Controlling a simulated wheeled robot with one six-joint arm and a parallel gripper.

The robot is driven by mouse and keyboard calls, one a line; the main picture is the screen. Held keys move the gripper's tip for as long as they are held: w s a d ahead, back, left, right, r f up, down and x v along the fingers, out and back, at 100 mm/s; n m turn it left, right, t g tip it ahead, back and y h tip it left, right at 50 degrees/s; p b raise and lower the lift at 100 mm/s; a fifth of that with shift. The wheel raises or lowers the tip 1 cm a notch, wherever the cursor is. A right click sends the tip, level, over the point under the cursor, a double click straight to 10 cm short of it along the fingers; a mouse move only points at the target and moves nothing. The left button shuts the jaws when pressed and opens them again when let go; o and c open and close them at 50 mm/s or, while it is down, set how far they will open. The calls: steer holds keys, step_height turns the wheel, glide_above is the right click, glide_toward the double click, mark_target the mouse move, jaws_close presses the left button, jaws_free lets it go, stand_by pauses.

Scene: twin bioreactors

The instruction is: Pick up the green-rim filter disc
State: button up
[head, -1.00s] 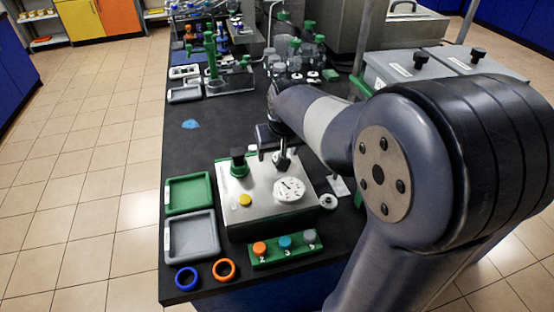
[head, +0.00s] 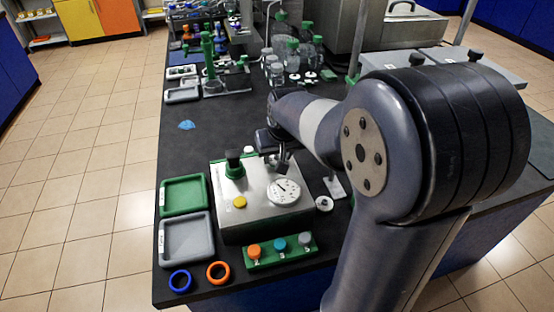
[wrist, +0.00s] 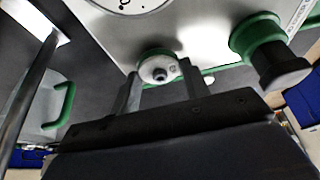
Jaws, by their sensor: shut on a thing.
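The green-rim filter disc (wrist: 155,67) shows in the wrist view as a small pale round piece with a dark centre knob and a green edge. It sits between the two fingers of my gripper (wrist: 163,85), which are shut on it. In the head view my gripper (head: 270,143) is behind the steel box, near its back edge. The disc is not clearly seen there, as the gripper and arm hide much of that spot.
The steel box (head: 240,210) carries a dial gauge (head: 284,192), a yellow button and a green-collared black knob (head: 235,165). Green (head: 183,196) and grey (head: 185,240) trays lie left. Glass bottles (head: 292,55) stand at the back. The bench's left middle is mostly clear.

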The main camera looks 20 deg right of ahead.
mark_target(278, 157)
steer(key=shift+r, duration=0.1)
step_height(278, 157, up, 13)
steer(key=p, duration=0.3)
steer(key=shift+p, duration=0.3)
stand_by(0.3)
steer(key=shift+s, duration=0.1)
